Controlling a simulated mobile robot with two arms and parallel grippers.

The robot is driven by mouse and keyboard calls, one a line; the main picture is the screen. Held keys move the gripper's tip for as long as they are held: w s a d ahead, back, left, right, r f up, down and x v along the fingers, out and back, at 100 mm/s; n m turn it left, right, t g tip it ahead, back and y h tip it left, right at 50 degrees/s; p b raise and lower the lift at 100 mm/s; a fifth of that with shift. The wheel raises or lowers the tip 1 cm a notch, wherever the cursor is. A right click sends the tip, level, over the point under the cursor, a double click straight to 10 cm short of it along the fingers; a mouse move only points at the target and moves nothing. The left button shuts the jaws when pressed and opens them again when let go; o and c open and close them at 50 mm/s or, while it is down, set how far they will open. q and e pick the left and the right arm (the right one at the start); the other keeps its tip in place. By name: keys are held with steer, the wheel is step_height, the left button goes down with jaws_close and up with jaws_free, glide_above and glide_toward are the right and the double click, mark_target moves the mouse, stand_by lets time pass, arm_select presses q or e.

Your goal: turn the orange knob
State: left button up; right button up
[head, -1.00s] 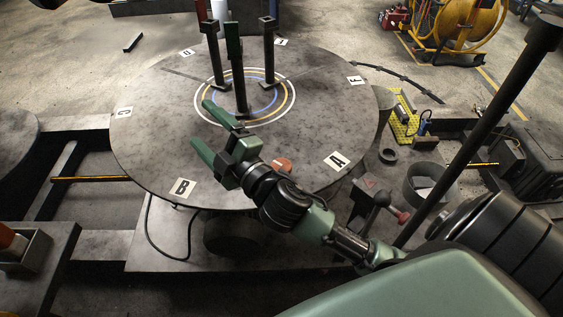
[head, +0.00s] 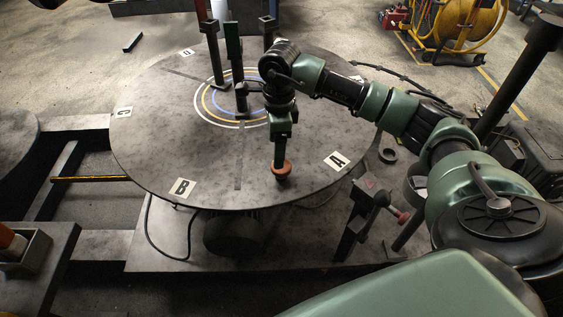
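The orange knob (head: 282,169) is a small round disc near the front edge of the round dark table, between the labels B and A. My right gripper (head: 279,158) points straight down, with its fingertips at the knob. The fingers overlap in this view, so I cannot tell whether they are apart or closed on the knob. My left gripper is not in view.
The round table (head: 160,120) carries upright dark posts (head: 216,60) near its painted rings. A lever with a red end (head: 403,216) stands right of the table. A dark pole (head: 515,85) rises at the right. The table's left side is clear.

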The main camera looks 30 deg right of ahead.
mark_target(281, 171)
steer(key=shift+d+r+h, duration=0.1)
steer(key=shift+d+h, duration=0.2)
steer(key=shift+d, duration=0.45)
steer(key=shift+s+f, duration=0.1)
steer(key=shift+f, duration=0.2)
step_height(281, 171, down, 7)
steer(key=shift+f+p, duration=0.1)
steer(key=shift+p, duration=0.7)
steer(key=c, duration=1.4)
steer(key=shift+m, duration=0.3)
steer(key=shift+m+b, duration=0.65)
steer(key=shift+m, duration=0.15)
steer(key=m+b, duration=0.1)
steer(key=m, duration=0.1)
steer(key=shift+m, duration=1.1)
